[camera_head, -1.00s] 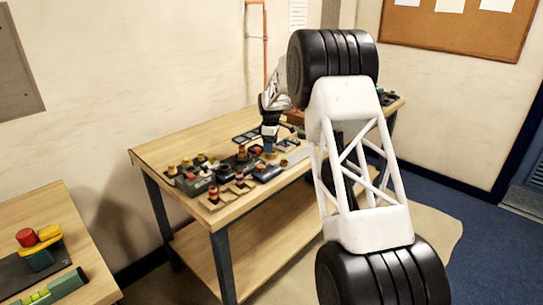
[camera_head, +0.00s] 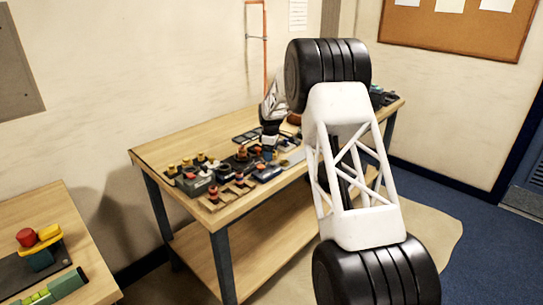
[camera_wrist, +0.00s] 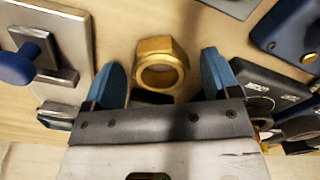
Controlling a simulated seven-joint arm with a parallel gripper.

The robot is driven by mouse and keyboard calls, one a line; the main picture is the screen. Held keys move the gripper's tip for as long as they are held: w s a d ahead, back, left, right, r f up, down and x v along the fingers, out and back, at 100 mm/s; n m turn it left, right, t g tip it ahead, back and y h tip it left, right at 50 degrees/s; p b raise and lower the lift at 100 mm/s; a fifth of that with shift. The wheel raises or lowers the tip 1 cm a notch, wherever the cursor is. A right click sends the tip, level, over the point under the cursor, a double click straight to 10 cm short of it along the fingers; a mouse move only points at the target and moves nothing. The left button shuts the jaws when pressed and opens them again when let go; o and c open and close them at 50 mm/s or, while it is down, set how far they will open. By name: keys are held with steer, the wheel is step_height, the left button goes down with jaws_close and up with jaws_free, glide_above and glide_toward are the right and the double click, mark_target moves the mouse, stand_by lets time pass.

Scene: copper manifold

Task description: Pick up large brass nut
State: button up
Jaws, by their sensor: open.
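The large brass nut (camera_wrist: 160,50) shows in the wrist view as a gold hexagonal ring with a round hole. It lies between and just beyond the two blue fingertips of my gripper (camera_wrist: 165,78), with a gap on each side. My gripper is open and empty. In the head view my gripper (camera_head: 269,140) is low over the workbench, small and partly behind my arm. I cannot pick out the nut in that view.
In the wrist view, a grey plate with a blue knob (camera_wrist: 14,66) is left of the nut, and dark blocks (camera_wrist: 270,88) crowd the right finger. A blue part (camera_wrist: 290,35) is at upper right. Several fittings (camera_head: 195,180) cover the front of the workbench (camera_head: 165,147).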

steer(key=c, duration=1)
steer(key=shift+r, duration=5)
steer(key=s+a+r, duration=0.2)
steer(key=a, duration=0.2)
steer(key=s+a+r, duration=0.2)
steer(key=a, duration=0.2)
steer(key=s+a+r, duration=0.1)
steer(key=s+a, duration=0.1)
steer(key=a, duration=0.2)
steer(key=shift+s+a+r, duration=0.1)
steer(key=shift+s+r, duration=0.15)
steer(key=shift+r, duration=0.15)
